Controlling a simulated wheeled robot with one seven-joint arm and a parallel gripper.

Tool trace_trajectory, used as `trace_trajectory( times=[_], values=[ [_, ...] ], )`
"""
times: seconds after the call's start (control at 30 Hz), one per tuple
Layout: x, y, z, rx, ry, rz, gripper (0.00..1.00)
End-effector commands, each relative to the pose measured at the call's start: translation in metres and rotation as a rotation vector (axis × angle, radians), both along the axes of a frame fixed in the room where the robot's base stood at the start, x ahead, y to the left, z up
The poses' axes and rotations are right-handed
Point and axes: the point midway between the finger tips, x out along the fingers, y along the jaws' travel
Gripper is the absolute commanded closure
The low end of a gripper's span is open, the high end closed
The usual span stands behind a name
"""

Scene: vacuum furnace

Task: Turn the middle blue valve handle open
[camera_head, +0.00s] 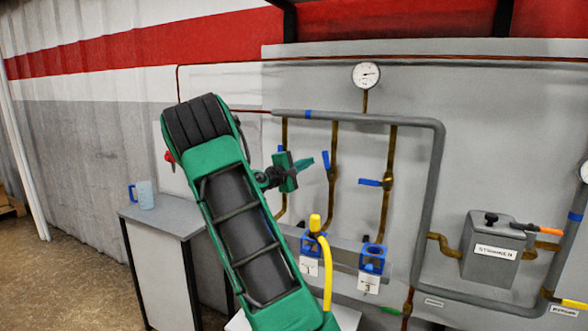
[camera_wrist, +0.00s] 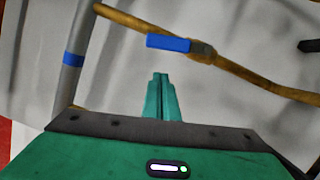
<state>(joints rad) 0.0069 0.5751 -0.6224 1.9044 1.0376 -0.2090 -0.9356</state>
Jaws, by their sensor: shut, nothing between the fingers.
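The middle blue valve handle (camera_head: 326,160) is on the middle brass pipe (camera_head: 333,145) in the head view. It points upward, tilted slightly left and nearly along the pipe. In the wrist view, what looks like the same handle (camera_wrist: 168,42) lies ahead of the fingers, beside its valve body (camera_wrist: 203,52). My gripper (camera_head: 309,162) is shut and empty, with its teal fingertips just left of the handle in the head view. The wrist view shows the closed fingers (camera_wrist: 160,78) below the handle, with a visible gap. Contact is not seen.
The right blue handle (camera_head: 370,182) lies horizontal. The left one (camera_head: 281,149) is partly hidden by my gripper. A grey header pipe (camera_head: 380,118) runs above, with a gauge (camera_head: 366,75). A yellow hose (camera_head: 326,270) and blue brackets (camera_head: 374,257) are below. A blue mug (camera_head: 146,195) stands on a cabinet.

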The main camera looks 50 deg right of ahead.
Motion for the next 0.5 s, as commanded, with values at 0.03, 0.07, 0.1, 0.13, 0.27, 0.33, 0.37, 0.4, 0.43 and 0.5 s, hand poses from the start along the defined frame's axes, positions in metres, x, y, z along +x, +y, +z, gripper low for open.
trace_trajectory(
  times=[0.03,0.07,0.1,0.13,0.27,0.33,0.37,0.4,0.43,0.5],
  values=[
    [-0.008,-0.001,0.003,0.001,-0.002,-0.001,1.00],
    [-0.011,-0.001,0.004,0.000,-0.003,0.000,1.00],
    [-0.015,-0.002,0.005,0.000,-0.003,0.000,1.00],
    [-0.018,-0.003,0.006,0.000,-0.002,0.000,1.00],
    [-0.024,-0.004,0.007,-0.001,-0.002,0.000,1.00],
    [-0.026,-0.004,0.008,-0.001,-0.002,0.001,1.00],
    [-0.026,-0.004,0.008,-0.001,-0.002,0.001,1.00],
    [-0.027,-0.004,0.008,-0.001,-0.002,0.001,1.00],
    [-0.027,-0.004,0.008,-0.001,-0.002,0.001,1.00],
    [-0.027,-0.004,0.008,-0.001,-0.002,0.001,1.00]
  ],
)
